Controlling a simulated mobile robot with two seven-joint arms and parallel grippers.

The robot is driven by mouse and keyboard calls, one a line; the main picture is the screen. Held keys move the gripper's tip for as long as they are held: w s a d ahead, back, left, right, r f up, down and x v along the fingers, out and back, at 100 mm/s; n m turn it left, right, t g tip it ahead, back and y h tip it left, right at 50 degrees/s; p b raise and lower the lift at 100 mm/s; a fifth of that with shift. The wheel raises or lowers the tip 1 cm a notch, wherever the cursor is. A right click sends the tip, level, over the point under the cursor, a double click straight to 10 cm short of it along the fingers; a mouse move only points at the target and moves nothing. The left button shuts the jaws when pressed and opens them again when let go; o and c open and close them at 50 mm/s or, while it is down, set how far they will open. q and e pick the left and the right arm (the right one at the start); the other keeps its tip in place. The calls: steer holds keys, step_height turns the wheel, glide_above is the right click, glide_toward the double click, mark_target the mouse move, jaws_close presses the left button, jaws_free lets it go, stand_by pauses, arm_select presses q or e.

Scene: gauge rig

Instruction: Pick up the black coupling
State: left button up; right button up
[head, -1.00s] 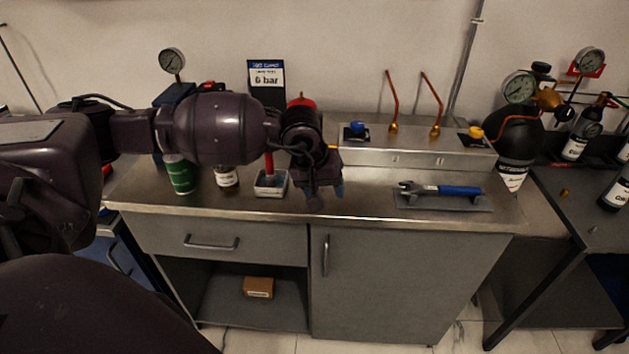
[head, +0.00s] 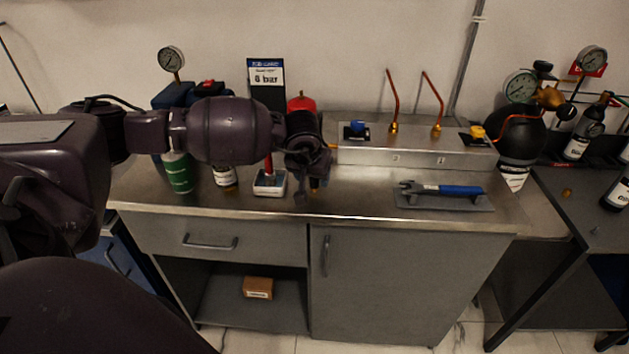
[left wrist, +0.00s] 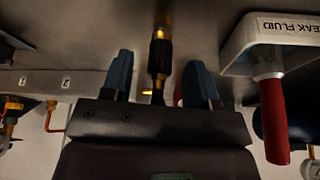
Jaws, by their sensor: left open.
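The black coupling (left wrist: 160,54) shows in the left wrist view as a dark sleeve with brass parts at its ends. It lies between the two blue-grey fingers of my left gripper (left wrist: 159,62), with a visible gap on each side. The gripper is open. In the head view my left gripper (head: 308,192) points down over the front middle of the steel bench, and it mostly hides the coupling there. My right gripper is not in view.
A white tray labelled leak fluid (left wrist: 238,48), with a red-handled brush (left wrist: 273,120), is close beside the gripper. A wrench (head: 450,190) on a grey mat (head: 472,204) lies to the right. A raised ledge (head: 420,157) with copper tubes stands behind. Bottles stand to the left.

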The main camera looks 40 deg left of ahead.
arm_select(q)
steer(key=shift+x, duration=1.4)
